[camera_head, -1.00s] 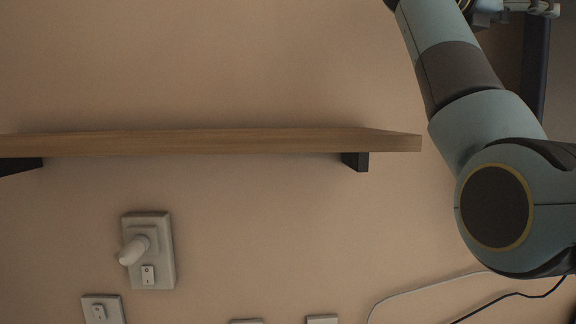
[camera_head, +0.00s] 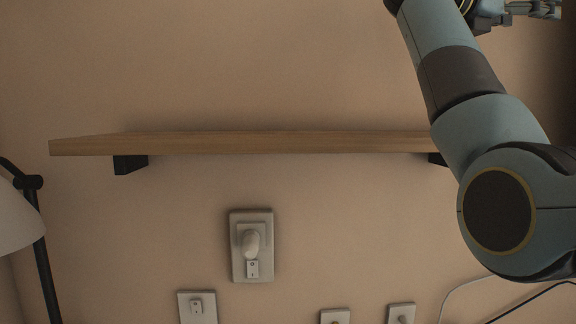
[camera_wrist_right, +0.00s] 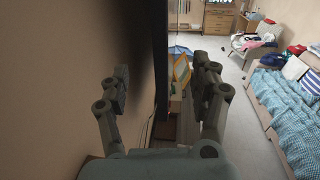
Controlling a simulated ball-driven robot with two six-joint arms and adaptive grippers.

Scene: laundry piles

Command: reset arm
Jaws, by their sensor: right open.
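My right arm comes in at the right of the head view, raised in front of the wall. Its gripper (camera_head: 534,10) shows only in part at the top right corner. In the right wrist view my right gripper (camera_wrist_right: 163,88) is open, its two fingers wide apart with nothing between them. Its left finger is near the beige wall, and a dark upright panel (camera_wrist_right: 160,55) stands beyond the gap. My left gripper is in neither view.
A lamp (camera_head: 18,215) stands at the left. The right wrist view shows a bed with a blue cover (camera_wrist_right: 285,110), a chair with clothes (camera_wrist_right: 252,42), a drawer unit (camera_wrist_right: 219,20) and open floor (camera_wrist_right: 245,135).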

